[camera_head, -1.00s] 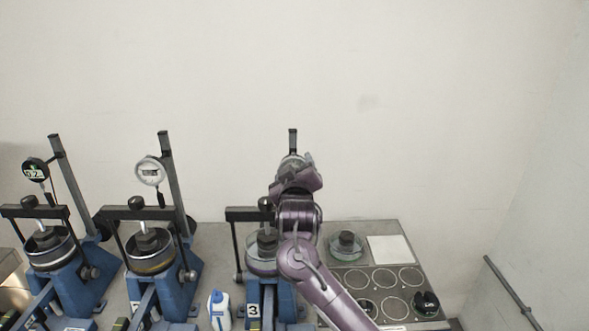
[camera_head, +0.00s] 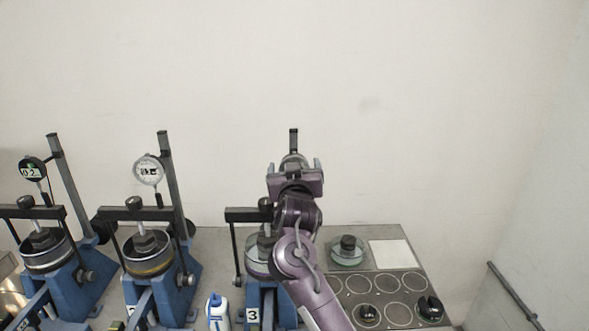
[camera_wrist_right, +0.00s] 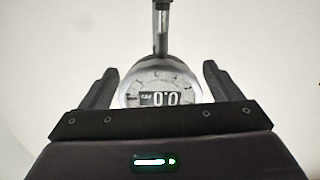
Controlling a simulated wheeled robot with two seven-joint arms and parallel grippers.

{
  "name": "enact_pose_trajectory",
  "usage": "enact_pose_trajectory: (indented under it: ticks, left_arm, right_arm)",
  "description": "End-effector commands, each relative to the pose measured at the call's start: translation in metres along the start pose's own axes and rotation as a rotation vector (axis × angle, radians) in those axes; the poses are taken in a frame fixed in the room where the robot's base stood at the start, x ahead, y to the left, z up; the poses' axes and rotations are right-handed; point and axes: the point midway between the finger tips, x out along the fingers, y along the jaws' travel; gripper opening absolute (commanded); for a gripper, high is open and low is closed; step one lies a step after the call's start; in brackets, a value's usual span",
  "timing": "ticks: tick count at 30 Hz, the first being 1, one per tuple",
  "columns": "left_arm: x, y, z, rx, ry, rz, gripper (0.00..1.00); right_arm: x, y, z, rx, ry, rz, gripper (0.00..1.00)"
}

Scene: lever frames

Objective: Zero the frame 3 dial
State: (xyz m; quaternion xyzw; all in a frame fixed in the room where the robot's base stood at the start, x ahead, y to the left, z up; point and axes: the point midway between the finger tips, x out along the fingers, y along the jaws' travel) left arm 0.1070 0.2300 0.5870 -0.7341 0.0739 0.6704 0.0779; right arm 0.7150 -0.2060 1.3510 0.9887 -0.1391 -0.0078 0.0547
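Frame 3 (camera_head: 253,315) is the blue lever frame with the "3" label, at the middle of the bench in the head view. Its round dial (camera_head: 293,158) sits on the upright post, mostly hidden behind my right gripper (camera_head: 294,172). In the right wrist view the dial (camera_wrist_right: 158,92) faces me, and its display seems to read zeros. The open fingers of my right gripper (camera_wrist_right: 158,78) stand left and right of the dial, with gaps visible on both sides. Nothing is held. My left gripper is not in view.
Two similar lever frames stand to the left with their own dials (camera_head: 32,169) (camera_head: 148,170). A blue-and-white bottle (camera_head: 218,312) stands just left of frame 3. A grey board (camera_head: 390,255) with marked circles and several dark-knobbed items lies to the right. The wall behind is bare.

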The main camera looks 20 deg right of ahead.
Motion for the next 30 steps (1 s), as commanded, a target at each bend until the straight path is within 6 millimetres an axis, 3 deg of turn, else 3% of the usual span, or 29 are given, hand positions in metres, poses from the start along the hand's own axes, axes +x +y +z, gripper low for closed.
enact_pose_trajectory:
  ticks: [8, 21, 30]
  left_arm:
    - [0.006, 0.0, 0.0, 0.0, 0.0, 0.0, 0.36]
    - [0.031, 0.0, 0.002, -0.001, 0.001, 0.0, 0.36]
    - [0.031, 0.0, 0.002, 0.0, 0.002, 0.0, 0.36]
  right_arm:
    - [-0.008, 0.0, 0.002, 0.0, 0.001, 0.0, 0.85]
    - [-0.073, -0.001, 0.002, 0.002, 0.0, -0.001, 0.85]
    - [-0.078, 0.0, 0.0, 0.0, 0.0, 0.0, 0.85]
